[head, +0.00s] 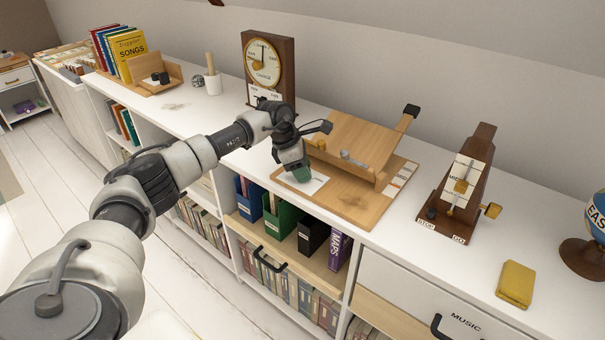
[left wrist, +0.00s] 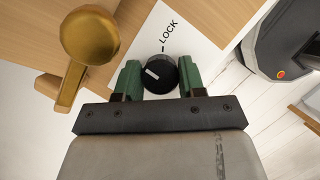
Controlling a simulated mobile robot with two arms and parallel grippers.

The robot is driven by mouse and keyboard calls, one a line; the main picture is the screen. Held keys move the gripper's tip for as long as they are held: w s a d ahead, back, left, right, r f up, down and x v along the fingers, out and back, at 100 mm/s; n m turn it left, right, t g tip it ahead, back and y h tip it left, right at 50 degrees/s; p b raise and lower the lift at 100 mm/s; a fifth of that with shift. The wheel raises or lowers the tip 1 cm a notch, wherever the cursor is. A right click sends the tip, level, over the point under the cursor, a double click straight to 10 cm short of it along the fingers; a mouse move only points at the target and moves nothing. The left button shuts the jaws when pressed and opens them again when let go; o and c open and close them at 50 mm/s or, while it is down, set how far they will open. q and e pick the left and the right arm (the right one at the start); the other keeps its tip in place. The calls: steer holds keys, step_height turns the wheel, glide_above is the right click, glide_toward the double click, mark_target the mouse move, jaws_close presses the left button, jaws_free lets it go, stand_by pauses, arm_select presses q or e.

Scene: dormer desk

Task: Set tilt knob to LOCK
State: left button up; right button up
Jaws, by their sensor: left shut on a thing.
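The tilt knob (left wrist: 160,74) is a small round black knob with a white pointer mark, on a white card (left wrist: 205,45) printed LOCK. In the left wrist view the mark points left, not at the short dash beside LOCK. My left gripper (left wrist: 160,80) has its green fingers on either side of the knob and is shut on it. In the head view my left gripper (head: 301,175) reaches down over the front left of the wooden base (head: 345,200) and hides the knob. The tilting wooden board (head: 355,138) stands raised behind. My right gripper is not in view.
A brass round-headed part (left wrist: 90,38) stands close left of the fingers in the left wrist view. A clock (head: 266,65) stands behind the arm. A metronome (head: 460,190), yellow box (head: 515,284) and globe (head: 598,220) are to the right. Open shelves lie below the front edge.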

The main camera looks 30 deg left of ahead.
arm_select(q)
steer(key=m+g+b, duration=0.1)
steer(key=m, duration=0.2)
steer(key=shift+m+g+h+b, duration=0.3)
steer(key=shift+m+b, duration=0.2)
steer(key=shift+m, duration=0.2)
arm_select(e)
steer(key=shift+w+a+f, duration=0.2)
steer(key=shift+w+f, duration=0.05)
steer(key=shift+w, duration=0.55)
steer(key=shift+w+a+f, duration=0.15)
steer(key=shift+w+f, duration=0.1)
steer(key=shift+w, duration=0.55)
arm_select(q)
steer(key=o, duration=0.9)
steer(key=v, duration=1.1)
steer(key=shift+w, duration=0.1)
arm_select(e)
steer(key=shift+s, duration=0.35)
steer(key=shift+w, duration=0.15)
